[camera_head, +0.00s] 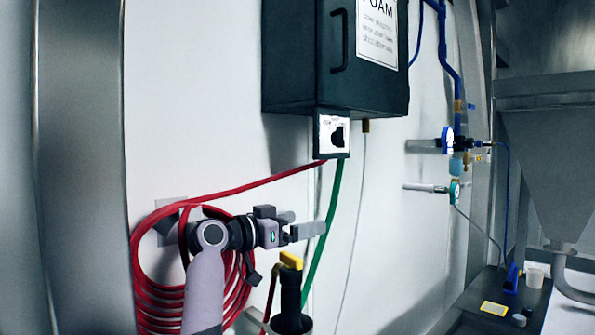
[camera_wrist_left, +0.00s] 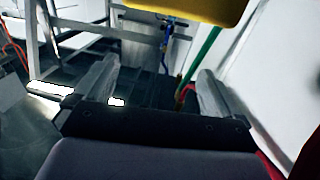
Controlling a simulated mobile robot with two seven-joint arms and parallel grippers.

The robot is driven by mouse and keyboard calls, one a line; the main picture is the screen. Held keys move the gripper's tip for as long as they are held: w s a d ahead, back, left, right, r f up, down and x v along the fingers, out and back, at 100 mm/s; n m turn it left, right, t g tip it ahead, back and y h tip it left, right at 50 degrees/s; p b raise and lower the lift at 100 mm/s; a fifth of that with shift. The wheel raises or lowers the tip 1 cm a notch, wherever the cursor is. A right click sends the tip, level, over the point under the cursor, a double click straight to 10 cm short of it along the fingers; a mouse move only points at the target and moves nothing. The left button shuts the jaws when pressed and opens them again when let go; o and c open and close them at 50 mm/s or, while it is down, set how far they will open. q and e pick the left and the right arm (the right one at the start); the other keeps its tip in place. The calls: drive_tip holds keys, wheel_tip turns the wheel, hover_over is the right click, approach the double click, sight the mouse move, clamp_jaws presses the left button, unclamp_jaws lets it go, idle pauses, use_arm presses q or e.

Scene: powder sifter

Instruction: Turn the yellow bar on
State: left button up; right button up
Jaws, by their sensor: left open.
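The yellow bar (camera_head: 291,260) sits on top of an upright black fitting (camera_head: 290,295) near the bottom middle of the head view. My left gripper (camera_head: 304,224) is open and empty, above the bar and close to it, pointing right. In the left wrist view the open left gripper (camera_wrist_left: 155,84) has its two fingers apart with nothing between them. A large yellow piece, apparently the yellow bar (camera_wrist_left: 190,10), fills the top of that view beyond the fingers. No contact shows between gripper and bar. My right gripper is in neither view.
A coiled red hose (camera_head: 150,270) hangs on the wall behind my left arm. A green hose (camera_head: 326,220) runs down beside the gripper from a dark foam box (camera_head: 300,70). Blue pipes and gauges (camera_head: 448,140) and a steel hopper (camera_head: 550,150) stand right.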

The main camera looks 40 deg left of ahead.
use_arm(q)
wheel_tip(320, 180, up, 13)
drive_tip(key=shift+r, duration=0.2)
idle(0.7)
